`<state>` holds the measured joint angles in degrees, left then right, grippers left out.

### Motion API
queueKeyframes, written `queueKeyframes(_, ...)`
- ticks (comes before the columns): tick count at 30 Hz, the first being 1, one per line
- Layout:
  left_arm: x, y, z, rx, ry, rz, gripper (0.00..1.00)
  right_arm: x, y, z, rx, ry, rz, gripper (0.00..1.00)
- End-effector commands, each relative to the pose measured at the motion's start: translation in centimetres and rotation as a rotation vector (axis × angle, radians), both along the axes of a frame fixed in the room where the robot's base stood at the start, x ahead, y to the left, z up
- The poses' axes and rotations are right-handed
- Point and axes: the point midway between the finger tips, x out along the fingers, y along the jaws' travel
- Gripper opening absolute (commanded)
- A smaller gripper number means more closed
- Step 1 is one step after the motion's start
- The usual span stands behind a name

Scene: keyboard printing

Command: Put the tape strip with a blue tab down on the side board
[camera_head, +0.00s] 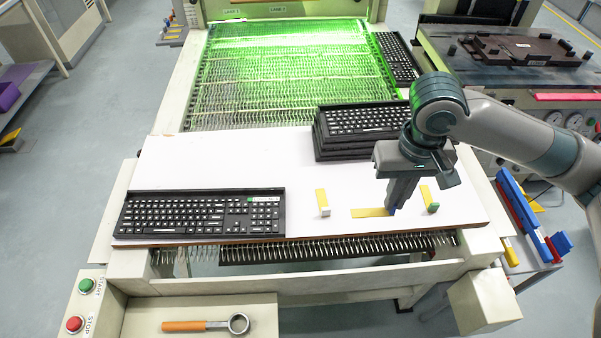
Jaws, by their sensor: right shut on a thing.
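The tape strip with a blue tab (370,213) is a flat yellow strip lying crosswise at the front right of the white board (215,165). Its blue tab is at its right end, at the fingertips of my right gripper (391,210). My right gripper points down and is shut on the strip at that end. The strip looks on or just above the board; I cannot tell which. A yellow strip with a white tab (322,199) lies to its left, and one with a green tab (430,197) to its right. My left gripper is not in view.
A black keyboard (200,213) lies at the board's front left. A stack of keyboards (362,130) stands behind my right gripper. A green-lit mesh conveyor (285,75) is beyond.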

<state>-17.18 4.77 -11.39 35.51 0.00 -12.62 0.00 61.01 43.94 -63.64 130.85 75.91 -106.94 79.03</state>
Motion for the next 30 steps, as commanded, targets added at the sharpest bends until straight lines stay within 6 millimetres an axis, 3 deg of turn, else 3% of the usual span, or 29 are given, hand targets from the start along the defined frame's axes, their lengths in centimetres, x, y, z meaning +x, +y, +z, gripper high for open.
queueKeyframes(14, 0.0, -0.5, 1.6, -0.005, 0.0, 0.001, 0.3, -0.5, 0.0, -2.8, 0.008, -0.137, 0.024, 0.0)
queueKeyframes(30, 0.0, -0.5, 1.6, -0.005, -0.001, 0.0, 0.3, -0.4, -0.1, -3.1, 0.006, -0.155, 0.021, 0.0)
